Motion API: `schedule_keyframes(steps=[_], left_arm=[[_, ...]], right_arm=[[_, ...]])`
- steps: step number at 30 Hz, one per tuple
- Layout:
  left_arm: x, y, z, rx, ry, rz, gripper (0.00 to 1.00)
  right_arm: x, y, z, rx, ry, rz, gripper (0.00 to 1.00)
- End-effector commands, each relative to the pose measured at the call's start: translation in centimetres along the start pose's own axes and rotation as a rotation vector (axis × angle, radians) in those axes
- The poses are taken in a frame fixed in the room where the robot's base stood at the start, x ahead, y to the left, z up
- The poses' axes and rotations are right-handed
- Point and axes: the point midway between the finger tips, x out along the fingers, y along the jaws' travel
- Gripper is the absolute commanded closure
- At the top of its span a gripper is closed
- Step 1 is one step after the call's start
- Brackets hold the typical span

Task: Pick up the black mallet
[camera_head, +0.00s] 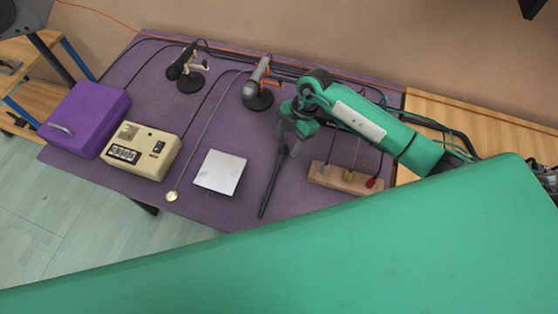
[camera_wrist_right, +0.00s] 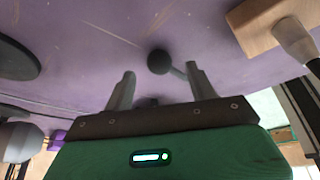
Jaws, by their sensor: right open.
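The black mallet (camera_head: 270,188) lies on the purple table, its shaft running down toward the front edge and its head end near my right gripper. In the right wrist view its round dark head (camera_wrist_right: 159,62) shows between and just beyond the fingertips. My right gripper (camera_head: 289,142) is open and sits over the head end of the mallet, with nothing held; its two spread fingers also show in the right wrist view (camera_wrist_right: 160,73). I cannot tell whether the fingers touch the mallet. My left gripper is not in view.
A wooden block (camera_head: 345,179) with plugged cables lies right of the mallet. A white square plate (camera_head: 220,172) lies left. Cables run along the back.

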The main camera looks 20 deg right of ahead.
Motion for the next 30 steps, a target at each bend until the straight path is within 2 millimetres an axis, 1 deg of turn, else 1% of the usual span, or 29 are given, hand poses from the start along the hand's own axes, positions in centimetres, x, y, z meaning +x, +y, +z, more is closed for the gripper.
schedule_keyframes(steps=[1,3,6,13,14,15,17,18,21,30], left_arm=[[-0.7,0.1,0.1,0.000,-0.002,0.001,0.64],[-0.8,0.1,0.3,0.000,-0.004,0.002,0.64],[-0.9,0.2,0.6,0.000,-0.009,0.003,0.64],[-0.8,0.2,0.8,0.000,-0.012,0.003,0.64],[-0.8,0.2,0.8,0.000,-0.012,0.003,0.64],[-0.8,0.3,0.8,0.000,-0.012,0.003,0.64],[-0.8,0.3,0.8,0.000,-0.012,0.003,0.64],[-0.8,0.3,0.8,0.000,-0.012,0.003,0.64],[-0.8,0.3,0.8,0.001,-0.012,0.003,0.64],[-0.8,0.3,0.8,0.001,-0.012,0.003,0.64]], right_arm=[[0.5,-0.1,0.0,0.003,0.002,-0.003,0.43],[1.6,0.0,0.0,0.001,0.002,-0.002,0.43],[2.4,0.0,0.1,0.001,0.001,0.000,0.43],[2.6,0.0,0.1,0.000,0.000,0.001,0.43],[2.6,0.0,0.1,0.000,0.000,0.001,0.45],[2.6,0.0,0.1,0.000,0.000,0.001,0.52],[2.6,0.0,0.1,0.000,0.000,0.001,0.64],[2.6,0.0,0.1,0.000,0.000,0.001,0.72],[2.6,0.0,0.1,0.000,0.000,0.001,0.91],[2.5,0.1,0.1,0.000,0.000,0.002,0.91]])
